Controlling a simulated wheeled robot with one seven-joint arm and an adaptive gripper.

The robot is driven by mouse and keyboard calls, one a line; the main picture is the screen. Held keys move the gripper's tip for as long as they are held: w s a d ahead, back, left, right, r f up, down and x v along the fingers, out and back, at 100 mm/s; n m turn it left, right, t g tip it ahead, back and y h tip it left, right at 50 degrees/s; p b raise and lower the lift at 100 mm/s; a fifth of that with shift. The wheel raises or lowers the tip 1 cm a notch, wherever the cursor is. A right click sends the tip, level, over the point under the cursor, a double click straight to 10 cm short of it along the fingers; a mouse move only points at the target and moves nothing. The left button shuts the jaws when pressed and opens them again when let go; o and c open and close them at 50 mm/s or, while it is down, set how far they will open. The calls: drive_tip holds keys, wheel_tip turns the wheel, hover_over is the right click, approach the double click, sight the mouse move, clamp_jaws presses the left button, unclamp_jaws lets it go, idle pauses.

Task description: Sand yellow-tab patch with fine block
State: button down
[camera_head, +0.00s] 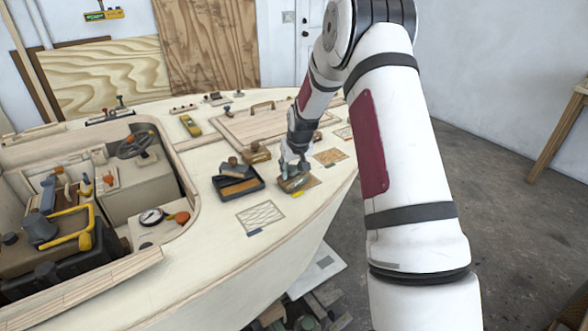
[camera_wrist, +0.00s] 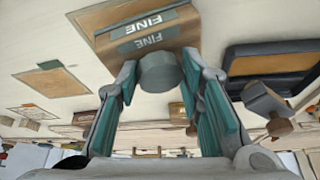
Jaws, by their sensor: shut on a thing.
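The fine block (camera_wrist: 187,33) is a brown wooden block with a dark green label reading FINE and a round grey-green knob. My gripper (camera_wrist: 158,75) is shut on the knob, with one finger on each side. In the head view my gripper (camera_head: 294,168) holds the block (camera_head: 291,184) low over the deck, right of the black tray. A yellow tab (camera_head: 298,194) shows just in front of the block. The patch at that tab is mostly hidden by the block and gripper. I cannot tell whether the block touches the surface.
The black tray (camera_head: 256,186) with wooden pieces stands close on the left. A hatched patch with a blue tab (camera_head: 260,216) lies in front. A brown patch (camera_head: 330,156) lies behind right; another wooden block (camera_head: 257,154) stands behind. The hull edge drops away at the right.

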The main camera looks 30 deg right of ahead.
drive_tip(key=a, duration=0.1)
drive_tip(key=a+r+p, duration=0.1)
drive_tip(key=a, duration=0.1)
drive_tip(key=shift+s+a+r, duration=0.2)
drive_tip(key=shift+r, duration=0.2)
drive_tip(key=shift+w+d+r+p, duration=0.15)
drive_tip(key=shift+r+p, duration=0.1)
drive_tip(key=shift+r, duration=0.3)
drive_tip(key=shift+s+d+r+p, duration=0.15)
drive_tip(key=shift+r+p, duration=0.1)
drive_tip(key=shift+r, duration=0.3)
drive_tip(key=shift+w+d+r+p, duration=0.15)
drive_tip(key=shift+r+p, duration=0.1)
drive_tip(key=shift+r, duration=0.3)
drive_tip(key=shift+d, duration=0.1)
